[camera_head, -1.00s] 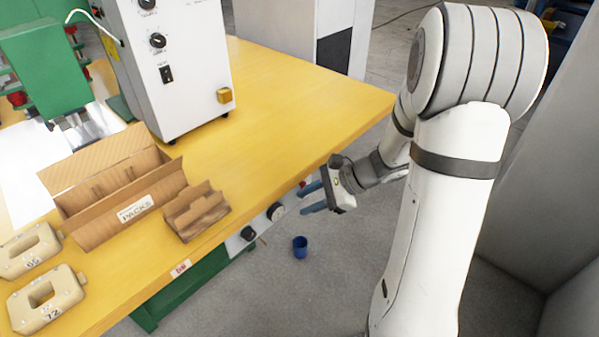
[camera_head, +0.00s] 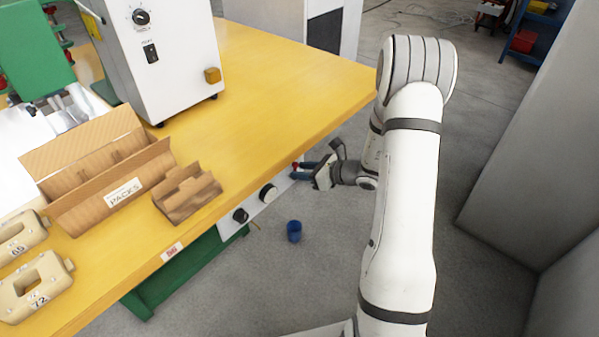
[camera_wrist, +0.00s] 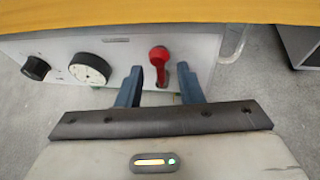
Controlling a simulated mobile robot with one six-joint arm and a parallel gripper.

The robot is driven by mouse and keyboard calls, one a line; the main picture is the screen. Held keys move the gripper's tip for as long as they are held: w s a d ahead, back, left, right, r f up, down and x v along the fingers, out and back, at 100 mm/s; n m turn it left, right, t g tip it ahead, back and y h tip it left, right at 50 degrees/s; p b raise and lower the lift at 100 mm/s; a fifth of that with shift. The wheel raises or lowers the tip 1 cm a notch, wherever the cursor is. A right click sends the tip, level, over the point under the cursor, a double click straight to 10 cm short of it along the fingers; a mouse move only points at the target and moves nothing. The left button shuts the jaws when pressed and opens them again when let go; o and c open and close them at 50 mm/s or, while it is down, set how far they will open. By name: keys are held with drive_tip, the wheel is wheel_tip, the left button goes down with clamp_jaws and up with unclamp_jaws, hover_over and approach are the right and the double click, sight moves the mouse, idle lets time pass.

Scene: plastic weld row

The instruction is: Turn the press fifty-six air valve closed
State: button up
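The air valve's red handle (camera_wrist: 159,62) sits on a white panel (camera_wrist: 190,48) under the table's front edge. In the wrist view it hangs downward from a red hub, at the right part of the panel. In the head view only a small red bit (camera_head: 295,166) shows beside my fingertips. My gripper (camera_wrist: 160,72) is open, with one blue finger on each side of the handle and gaps visible on both sides. It also shows in the head view (camera_head: 303,171), close to the panel. I cannot tell whether the fingertips reach past the handle's depth.
A round gauge (camera_wrist: 90,68) and a black knob (camera_wrist: 35,68) stand left of the valve. The yellow tabletop (camera_head: 270,85) overhangs the panel. A blue cup (camera_head: 294,231) is on the floor below. Cardboard boxes (camera_head: 187,193) and a white machine (camera_head: 165,60) stand on the table.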

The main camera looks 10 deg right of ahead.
drive_tip(key=shift+w+a+f, duration=0.1)
drive_tip(key=shift+w+a, duration=0.1)
drive_tip(key=shift+a, duration=0.05)
clamp_jaws()
idle(0.4)
